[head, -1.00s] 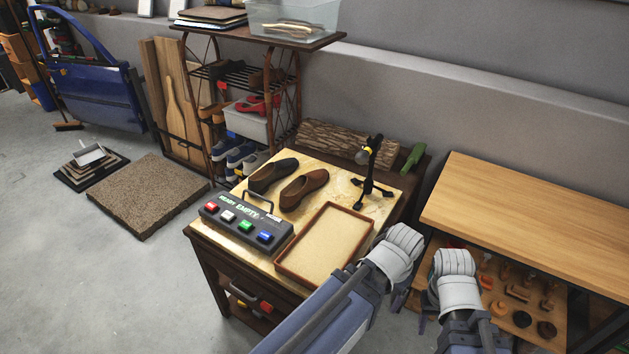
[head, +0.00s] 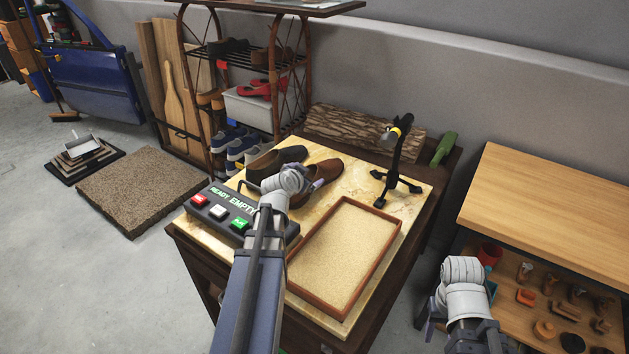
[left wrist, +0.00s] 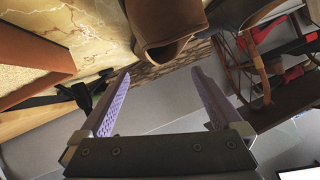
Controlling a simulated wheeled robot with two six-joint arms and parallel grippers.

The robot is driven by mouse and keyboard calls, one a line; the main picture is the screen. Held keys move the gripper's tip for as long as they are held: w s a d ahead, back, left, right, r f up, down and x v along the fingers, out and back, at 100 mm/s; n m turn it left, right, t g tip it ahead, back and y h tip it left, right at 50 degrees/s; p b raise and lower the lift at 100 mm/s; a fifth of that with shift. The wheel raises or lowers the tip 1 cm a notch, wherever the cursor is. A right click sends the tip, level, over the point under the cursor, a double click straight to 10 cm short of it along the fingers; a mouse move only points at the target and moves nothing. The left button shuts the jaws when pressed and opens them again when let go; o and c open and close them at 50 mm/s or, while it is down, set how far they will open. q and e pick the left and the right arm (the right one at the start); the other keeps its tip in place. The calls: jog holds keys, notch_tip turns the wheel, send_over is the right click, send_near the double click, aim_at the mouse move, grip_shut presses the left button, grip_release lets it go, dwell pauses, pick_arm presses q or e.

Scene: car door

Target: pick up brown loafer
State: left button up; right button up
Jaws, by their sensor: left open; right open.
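The brown loafer (head: 325,170) lies on the marble-topped table, next to a darker loafer (head: 277,160) on its left. My left gripper (head: 302,186) is open at the brown loafer and hides part of it in the head view. In the left wrist view, the brown loafer (left wrist: 162,24) shows at the top, beyond the gap between the open fingers (left wrist: 160,88). Nothing is between the fingers there. The dark loafer (left wrist: 232,12) is to its right. My right gripper (head: 430,312) is open and empty, low at the right, away from the shoes.
A button box (head: 222,210) with a handle stands left of my left arm. A shallow brown-rimmed tray (head: 371,284) lies to the right. A black stand (head: 396,170) rises behind the tray, near a log (head: 350,130). A shoe rack (head: 213,105) stands behind the table.

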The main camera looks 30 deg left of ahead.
aim_at(315, 170)
pick_arm(q)
jog(key=shift+b+x, duration=0.6)
jog(key=shift+x, duration=0.75)
jog(key=b+x, duration=0.2)
jog(key=x, duration=0.3)
jog(key=shift+a+f+b, duration=0.2)
jog(key=shift+f+b, duration=0.05)
jog(key=shift+b, duration=0.15)
jog(key=shift+s+r, duration=0.1)
jog(key=c, duration=1.6)
jog(key=shift+r, duration=0.15)
notch_tip(315, 170, up, 10)
jog(key=p, duration=1)
